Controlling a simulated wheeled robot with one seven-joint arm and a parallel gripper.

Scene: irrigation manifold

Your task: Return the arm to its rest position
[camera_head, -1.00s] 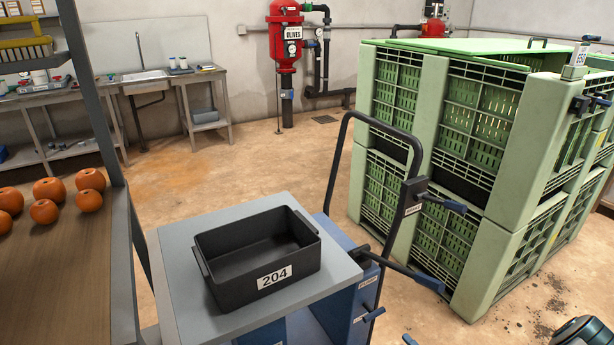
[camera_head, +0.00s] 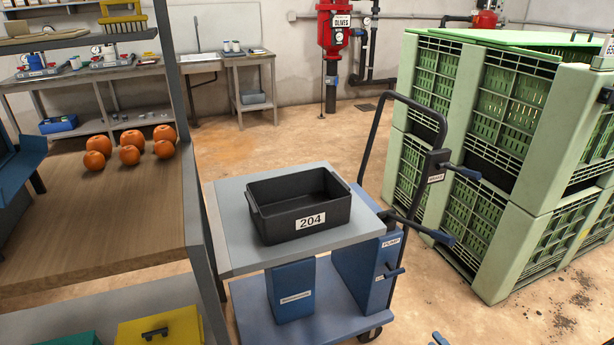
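My gripper is not in view, so its opening and whether it holds anything cannot be seen. No part of my arm can be made out for certain. The arm's rest position cannot be judged from this view. A small blue piece (camera_head: 438,340) is cut off at the bottom edge; I cannot tell what it belongs to.
A blue cart (camera_head: 330,318) carries an empty-looking black bin marked 204 (camera_head: 303,205). Tall green crates (camera_head: 530,140) stand right. A wooden bench (camera_head: 90,225) with several orange fruits (camera_head: 130,155) stands left. Open floor (camera_head: 290,140) lies behind the cart.

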